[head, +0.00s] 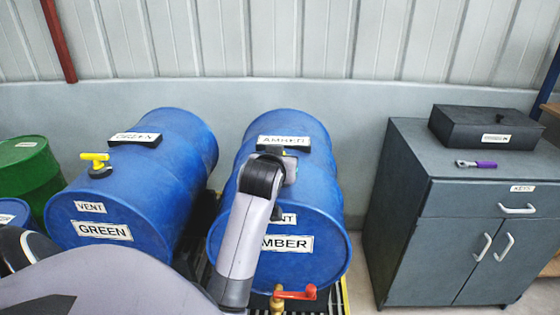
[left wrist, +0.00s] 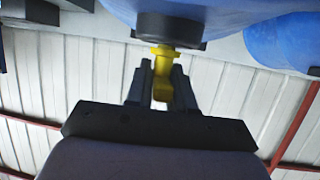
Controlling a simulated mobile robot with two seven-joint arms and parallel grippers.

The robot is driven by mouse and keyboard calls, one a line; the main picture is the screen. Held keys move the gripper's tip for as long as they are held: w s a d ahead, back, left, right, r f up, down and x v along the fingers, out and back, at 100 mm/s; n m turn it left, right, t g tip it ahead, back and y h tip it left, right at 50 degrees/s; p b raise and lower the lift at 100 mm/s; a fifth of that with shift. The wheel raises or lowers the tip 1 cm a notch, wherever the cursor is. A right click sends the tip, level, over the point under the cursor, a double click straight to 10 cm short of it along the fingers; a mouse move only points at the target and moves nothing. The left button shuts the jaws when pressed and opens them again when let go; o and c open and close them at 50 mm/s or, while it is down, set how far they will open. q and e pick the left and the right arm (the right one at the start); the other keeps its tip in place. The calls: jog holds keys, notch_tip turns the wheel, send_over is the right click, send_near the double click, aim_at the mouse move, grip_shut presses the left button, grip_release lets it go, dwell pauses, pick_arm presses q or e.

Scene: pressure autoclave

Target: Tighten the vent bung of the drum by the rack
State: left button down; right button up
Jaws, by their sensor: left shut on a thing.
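The blue AMBER drum (head: 318,205) lies on its side, its front end facing me. My left gripper (head: 284,168) is over the top of this drum, and my arm hides most of the vent bung there. In the left wrist view my left gripper (left wrist: 162,86) is shut on the yellow handle of the vent bung (left wrist: 164,58), with a finger on each side. The handle joins a dark round base (left wrist: 168,28) on the blue drum. How tightly the bung sits cannot be seen. My right gripper is not in view.
The blue GREEN drum (head: 150,185) lies to the left, with its own yellow-handled vent bung (head: 97,165). A red-handled tap (head: 295,293) is below the AMBER drum's front. A grey cabinet (head: 450,215) at right bears a black box (head: 485,127) and a purple-handled tool (head: 477,164).

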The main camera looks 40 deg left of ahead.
pick_arm(q)
jog(key=m+t+h, duration=0.1)
jog(key=m+h, duration=0.4)
jog(key=shift+a+t, duration=0.1)
jog(key=shift+t, duration=0.3)
jog(key=m+h, duration=0.2)
jog(key=h, duration=0.1)
jog(key=shift+f+b, duration=0.15)
jog(key=shift+b, duration=0.15)
jog(key=m+h+b, duration=0.1)
jog(key=m+h, duration=0.1)
jog(key=shift+m+h, duration=0.4)
jog(key=m+g+h+b, duration=0.2)
jog(key=m+h+b, duration=0.1)
jog(key=h, duration=0.1)
jog(key=shift+m, duration=0.4)
jog(key=shift+m+g+h+b, duration=0.9)
jog(key=shift+m+g+h, duration=0.3)
jog(key=shift+m+h, duration=0.2)
jog(key=c, duration=1.1)
grip_release()
jog(key=shift+o, duration=0.2)
